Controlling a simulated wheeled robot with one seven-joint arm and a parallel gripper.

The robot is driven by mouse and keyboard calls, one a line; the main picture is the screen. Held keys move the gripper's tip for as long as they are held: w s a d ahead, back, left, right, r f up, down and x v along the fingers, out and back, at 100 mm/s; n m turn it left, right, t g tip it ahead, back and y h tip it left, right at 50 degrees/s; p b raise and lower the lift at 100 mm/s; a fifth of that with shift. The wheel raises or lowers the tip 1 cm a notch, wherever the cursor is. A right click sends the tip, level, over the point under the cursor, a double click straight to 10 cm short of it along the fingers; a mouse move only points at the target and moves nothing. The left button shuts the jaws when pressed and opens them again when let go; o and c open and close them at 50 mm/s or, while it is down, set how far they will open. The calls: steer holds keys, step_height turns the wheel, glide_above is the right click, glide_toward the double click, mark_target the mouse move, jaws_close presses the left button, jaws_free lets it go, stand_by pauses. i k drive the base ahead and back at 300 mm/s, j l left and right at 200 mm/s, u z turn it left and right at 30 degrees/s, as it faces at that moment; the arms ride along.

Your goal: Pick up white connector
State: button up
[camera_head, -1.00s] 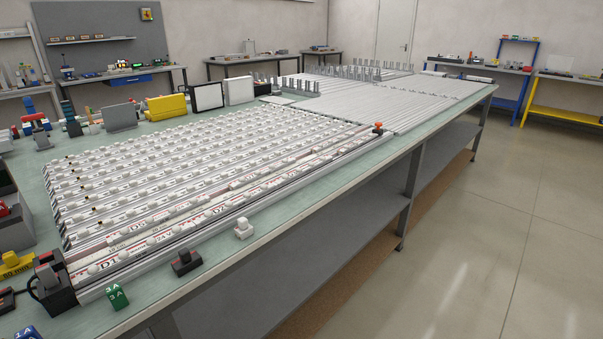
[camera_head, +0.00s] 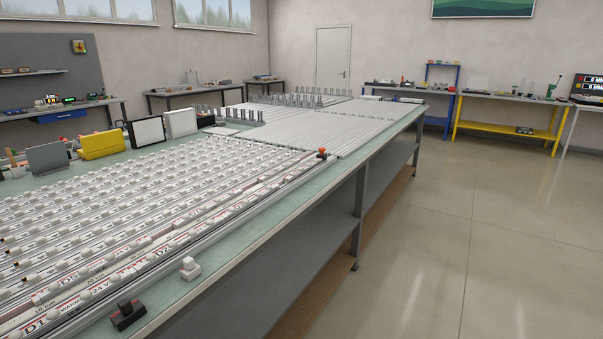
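A small white connector (camera_head: 190,268) sits on the green table top (camera_head: 232,247), near the table's right edge and beside the rows of lightbox strips. It stands apart from the strips. A black block-shaped part (camera_head: 128,315) lies closer to me on the same strip of table. My gripper is not in view.
Rows of white LED strips (camera_head: 120,220) cover the near table; bare grey rails (camera_head: 310,128) lie beyond. A red-orange knob (camera_head: 321,152) stands at the strips' far right corner. A lower shelf (camera_head: 290,240) runs under the table. The floor (camera_head: 460,230) at right is clear.

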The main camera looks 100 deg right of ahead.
mark_target(191, 270)
steer(key=l+z, duration=0.4)
steer(key=k+l+z, duration=0.1)
steer(key=z, duration=0.3)
steer(key=l+z, duration=0.4)
steer(key=i, duration=0.05)
